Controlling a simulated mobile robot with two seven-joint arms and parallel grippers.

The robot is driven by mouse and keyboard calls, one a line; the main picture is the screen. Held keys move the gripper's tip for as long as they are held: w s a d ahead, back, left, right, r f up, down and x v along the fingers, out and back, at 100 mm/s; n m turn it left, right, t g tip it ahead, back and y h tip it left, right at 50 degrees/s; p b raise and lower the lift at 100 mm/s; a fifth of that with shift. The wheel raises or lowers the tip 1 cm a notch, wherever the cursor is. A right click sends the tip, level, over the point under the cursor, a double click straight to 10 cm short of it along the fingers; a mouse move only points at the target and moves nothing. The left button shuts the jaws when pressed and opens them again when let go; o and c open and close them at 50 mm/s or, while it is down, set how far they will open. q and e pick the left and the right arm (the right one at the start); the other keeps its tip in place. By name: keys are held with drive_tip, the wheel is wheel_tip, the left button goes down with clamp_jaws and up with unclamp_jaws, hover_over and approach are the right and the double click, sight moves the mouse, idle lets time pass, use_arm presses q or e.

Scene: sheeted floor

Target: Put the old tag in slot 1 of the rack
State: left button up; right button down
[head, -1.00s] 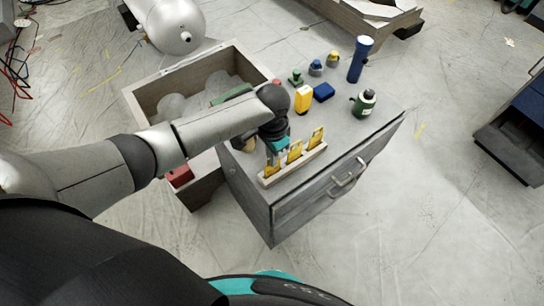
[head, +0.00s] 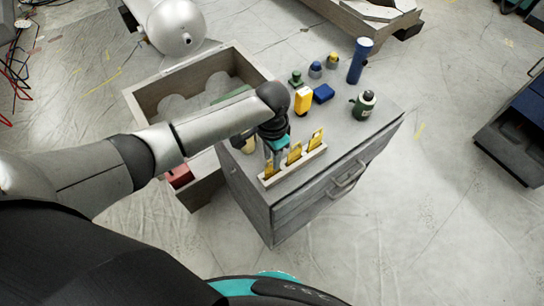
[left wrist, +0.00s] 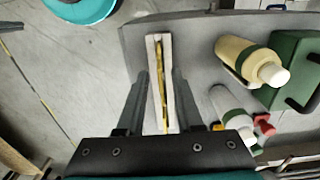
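The pale rack (head: 296,166) stands near the front edge of the grey cabinet top, with three yellow tags upright in a row. One tag (head: 269,170) is at the left end, one (head: 294,153) in the middle and one (head: 317,138) at the right end. Which is the old tag I cannot tell. My left gripper (head: 271,160) is just above the left-end tag. In the left wrist view its fingers (left wrist: 159,78) are apart, on either side of the rack (left wrist: 151,50) and the edge-on tags (left wrist: 160,65). My right gripper is out of view.
An open bin (head: 150,103) adjoins at the back left. A red block (head: 180,176) sits low at the left.

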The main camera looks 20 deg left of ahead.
use_arm(q)
wheel_tip(320, 180, up, 11)
drive_tip(key=p, duration=0.2)
idle(0.3)
